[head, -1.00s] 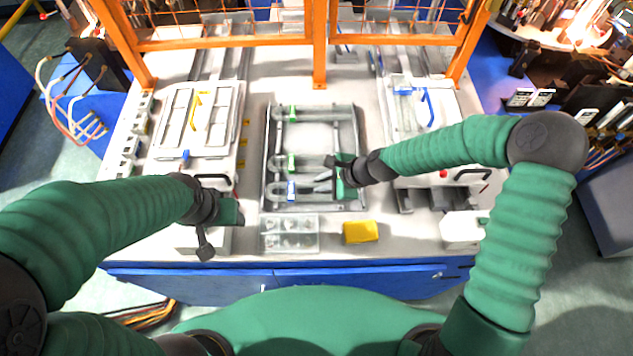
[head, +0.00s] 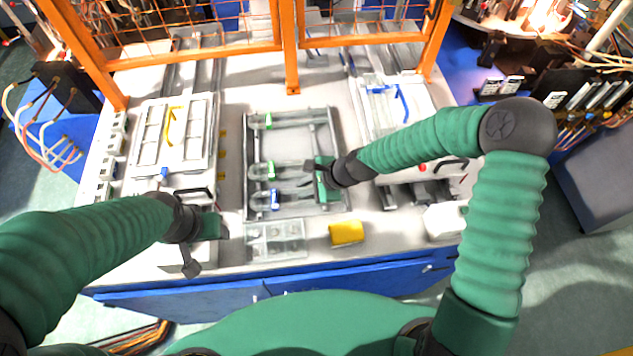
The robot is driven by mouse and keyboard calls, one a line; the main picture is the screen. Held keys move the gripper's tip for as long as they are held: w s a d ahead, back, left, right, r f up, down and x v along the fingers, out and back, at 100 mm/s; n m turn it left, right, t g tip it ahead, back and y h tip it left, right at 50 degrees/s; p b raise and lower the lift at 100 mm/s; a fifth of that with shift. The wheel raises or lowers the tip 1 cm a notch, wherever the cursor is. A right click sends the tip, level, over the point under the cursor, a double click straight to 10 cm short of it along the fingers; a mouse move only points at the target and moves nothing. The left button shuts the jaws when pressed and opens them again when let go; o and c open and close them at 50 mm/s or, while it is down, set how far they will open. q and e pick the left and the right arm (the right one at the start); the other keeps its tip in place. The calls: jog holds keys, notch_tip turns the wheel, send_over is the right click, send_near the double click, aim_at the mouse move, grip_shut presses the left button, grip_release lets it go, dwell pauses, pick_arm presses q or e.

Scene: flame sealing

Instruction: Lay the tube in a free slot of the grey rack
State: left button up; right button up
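The grey rack (head: 249,150) lies flat in the middle of the table. Clear, tube-like pieces lie across it: one near the back with a green clip (head: 269,121), and two near the front with a green clip (head: 271,170) and a blue clip (head: 274,200). Which one is the task's tube is unclear. My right gripper (head: 312,180) is over the rack's right front part, beside the ends of the front pieces. Its fingers are too small and dark to show a grasp. My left gripper (head: 194,258) hangs over the table's front left, away from the rack; its opening is unclear.
A clear compartment tray (head: 276,241) and a yellow block (head: 346,233) lie in front of the rack. A white fixture with a yellow handle (head: 174,125) stands left, another with a blue handle (head: 402,104) right. An orange guard frame (head: 290,60) stands behind.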

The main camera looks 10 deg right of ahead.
jog(key=v, duration=0.6)
jog(key=shift+w+d, duration=0.15)
jog(key=shift+w, duration=0.1)
pick_arm(q)
jog(key=shift+w+a, duration=0.15)
jog(key=shift+w, duration=0.1)
pick_arm(e)
jog(key=v, duration=1)
jog(key=shift+s+r, duration=0.25)
pick_arm(q)
jog(key=shift+s, duration=0.1)
jog(key=shift+d, duration=0.2)
pick_arm(e)
jog(key=shift+s+d, duration=0.1)
